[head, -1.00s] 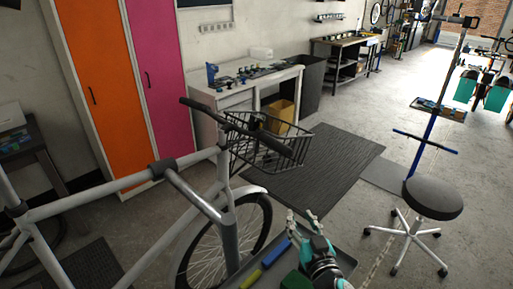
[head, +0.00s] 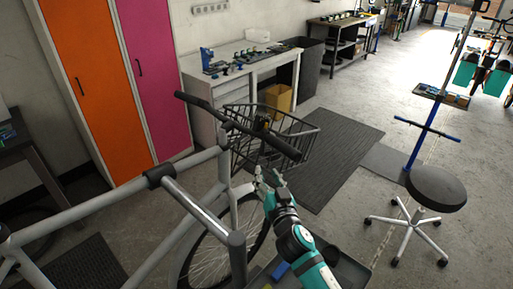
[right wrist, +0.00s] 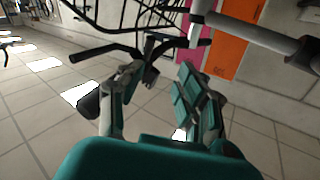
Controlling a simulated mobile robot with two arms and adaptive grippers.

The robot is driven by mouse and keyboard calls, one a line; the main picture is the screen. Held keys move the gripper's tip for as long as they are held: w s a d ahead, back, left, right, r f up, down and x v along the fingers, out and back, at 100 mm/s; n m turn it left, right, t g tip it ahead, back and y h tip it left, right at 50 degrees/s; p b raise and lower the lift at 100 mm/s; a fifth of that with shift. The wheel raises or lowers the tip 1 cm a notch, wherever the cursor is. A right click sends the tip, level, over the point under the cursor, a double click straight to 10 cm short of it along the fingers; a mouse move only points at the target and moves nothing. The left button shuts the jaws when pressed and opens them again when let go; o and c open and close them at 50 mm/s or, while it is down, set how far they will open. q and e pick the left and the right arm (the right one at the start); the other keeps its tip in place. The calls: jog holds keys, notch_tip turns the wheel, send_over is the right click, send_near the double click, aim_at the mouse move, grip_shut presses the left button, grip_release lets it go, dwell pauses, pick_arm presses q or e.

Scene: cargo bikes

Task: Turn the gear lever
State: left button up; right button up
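The grey bike's handlebar (head: 230,125) runs from upper left to lower right, with a dark grip at each end. A small dark fitting with a yellowish part (head: 262,124) sits by the bar over the basket; I cannot tell whether it is the gear lever. The bar also shows in the right wrist view (right wrist: 100,52), beyond my fingers. My right gripper (head: 270,174) is open and empty, below and a little left of the bar's right grip, apart from it. In the right wrist view its two fingers (right wrist: 160,75) stand apart. My left gripper is out of view.
A black wire basket (head: 245,150) hangs at the bike's front, close to my right gripper. The grey bike frame (head: 100,200) fills the lower left. A black stool (head: 436,188) stands at right.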

aim_at(264, 143)
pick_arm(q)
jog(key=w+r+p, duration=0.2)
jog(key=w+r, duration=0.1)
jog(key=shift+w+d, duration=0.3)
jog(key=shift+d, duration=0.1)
pick_arm(e)
jog(key=w+a, duration=0.1)
jog(key=w, duration=1.2)
jog(key=shift+a+f, duration=0.15)
jog(key=shift+a, duration=0.25)
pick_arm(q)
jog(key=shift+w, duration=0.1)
